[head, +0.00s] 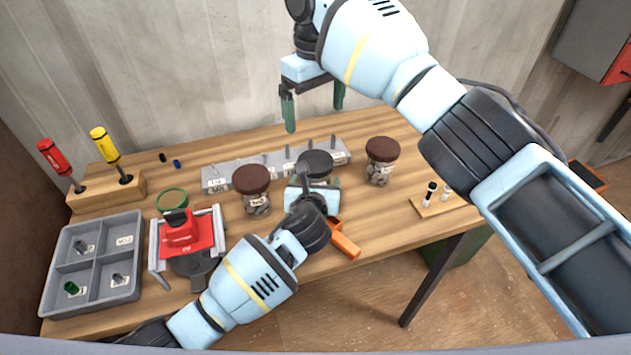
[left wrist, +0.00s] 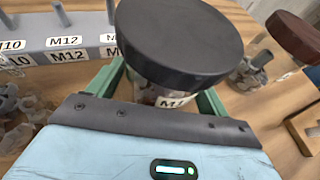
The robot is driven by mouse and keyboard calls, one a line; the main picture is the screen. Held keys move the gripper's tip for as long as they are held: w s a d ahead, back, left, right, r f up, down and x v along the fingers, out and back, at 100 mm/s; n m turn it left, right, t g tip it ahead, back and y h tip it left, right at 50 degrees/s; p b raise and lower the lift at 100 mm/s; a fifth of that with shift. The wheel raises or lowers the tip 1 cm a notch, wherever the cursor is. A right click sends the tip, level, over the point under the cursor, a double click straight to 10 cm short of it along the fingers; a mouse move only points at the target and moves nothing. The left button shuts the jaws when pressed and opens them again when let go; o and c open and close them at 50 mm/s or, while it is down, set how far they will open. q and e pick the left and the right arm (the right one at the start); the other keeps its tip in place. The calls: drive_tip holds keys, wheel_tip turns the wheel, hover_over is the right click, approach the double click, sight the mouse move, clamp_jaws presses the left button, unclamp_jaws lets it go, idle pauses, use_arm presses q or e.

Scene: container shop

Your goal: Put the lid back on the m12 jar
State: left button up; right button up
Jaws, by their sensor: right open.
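A jar with a black lid (head: 315,163) stands near the middle of the bench, mostly hidden by my left gripper. In the left wrist view the black lid (left wrist: 178,40) is over the jar (left wrist: 168,98), whose label is partly covered and reads "M1". I cannot tell whether the lid is fully seated. My left gripper (left wrist: 160,92) has its green fingers on both sides of the jar below the lid; I cannot tell whether they press on it. My right gripper (head: 312,105) is open and empty, raised behind and above the jar.
Brown-lidded jars stand left (head: 252,180) and right (head: 382,150) of it. A grey bolt rack (head: 230,178) lies behind. A red device (head: 182,235), grey tray (head: 60,285) and screwdriver block (head: 95,197) fill the left. An orange-handled tool (head: 345,246) lies in front.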

sight(315, 178)
use_arm(q)
drive_tip(key=shift+o, duration=0.6)
drive_tip(key=shift+s, duration=0.15)
drive_tip(key=shift+v, duration=3.75)
